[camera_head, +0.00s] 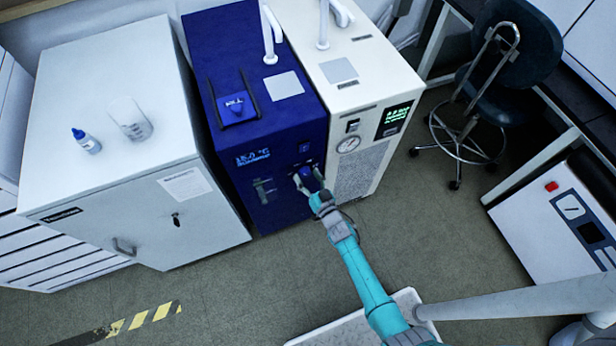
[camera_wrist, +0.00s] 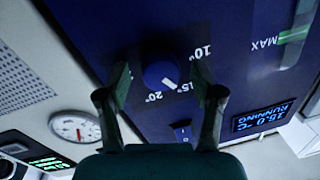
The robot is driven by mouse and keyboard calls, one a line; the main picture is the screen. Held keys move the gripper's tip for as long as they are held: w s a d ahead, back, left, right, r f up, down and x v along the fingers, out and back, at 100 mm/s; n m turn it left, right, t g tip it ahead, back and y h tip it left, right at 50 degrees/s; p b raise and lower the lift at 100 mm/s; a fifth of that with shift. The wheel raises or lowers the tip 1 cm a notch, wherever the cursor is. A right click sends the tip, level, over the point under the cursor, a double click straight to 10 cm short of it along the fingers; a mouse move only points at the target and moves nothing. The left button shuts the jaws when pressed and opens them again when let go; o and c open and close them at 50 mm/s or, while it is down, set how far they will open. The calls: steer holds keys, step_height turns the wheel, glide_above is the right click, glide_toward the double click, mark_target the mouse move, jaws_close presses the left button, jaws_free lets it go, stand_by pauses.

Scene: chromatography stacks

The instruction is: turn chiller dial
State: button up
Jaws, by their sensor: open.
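The blue chiller (camera_head: 262,130) stands between a grey cabinet and a white unit. In the wrist view its front panel fills the middle, with a round blue dial (camera_wrist: 161,75) marked 10°, 15° and 20°. The dial's white pointer line is toward the 15° mark. The chiller's display (camera_wrist: 263,117) reads 15.0 °C RUNNING. My gripper (camera_wrist: 160,85) is open, with one finger on each side of the dial; I cannot tell whether they touch it.
The white unit (camera_head: 352,90) with a gauge (camera_head: 348,145) stands close on the right. The grey cabinet (camera_head: 120,140) bears a bottle (camera_head: 87,141) and beaker (camera_head: 130,120). A black rocker switch (camera_wrist: 183,131) sits near one finger. A stool (camera_head: 470,115) stands farther right. Floor in front is mostly clear.

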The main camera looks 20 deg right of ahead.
steer(key=c, duration=1.2)
steer(key=shift+o, duration=0.2)
steer(key=shift+n, duration=0.3)
steer(key=n, duration=0.5)
steer(key=shift+r+g, duration=0.1)
steer(key=shift+g, duration=0.2)
steer(key=n+h, duration=0.1)
steer(key=n, duration=0.4)
steer(key=shift+n, duration=0.3)
steer(key=shift+r, duration=0.1)
steer(key=o, duration=1.2)
steer(key=shift+c, duration=0.2)
